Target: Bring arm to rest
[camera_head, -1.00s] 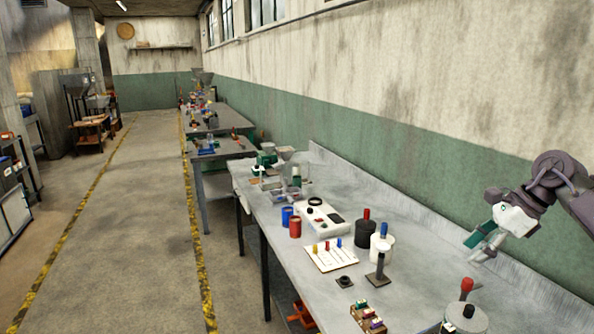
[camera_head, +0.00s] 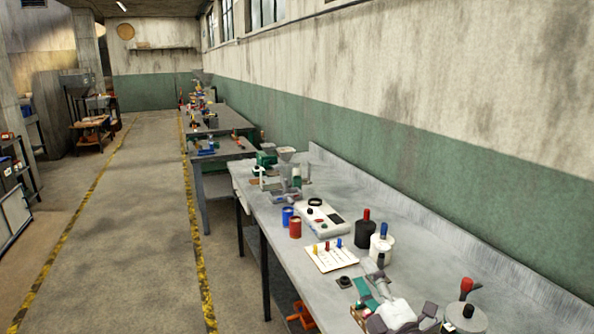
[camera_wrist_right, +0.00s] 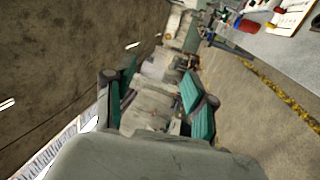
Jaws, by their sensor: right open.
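My right gripper (camera_head: 369,284) is low over the front part of the grey workbench (camera_head: 430,277) in the head view, its fingers pointing away from me. In the right wrist view the same gripper (camera_wrist_right: 158,92) has its two green-padded fingers spread wide, with nothing held between them. It overlaps a dark post on a base and some small coloured blocks, partly hiding both; I cannot tell the height gap. My left gripper is not in view.
Blue (camera_head: 288,216) and red (camera_head: 295,228) cups stand farther back. A wall borders the right; the left aisle is clear.

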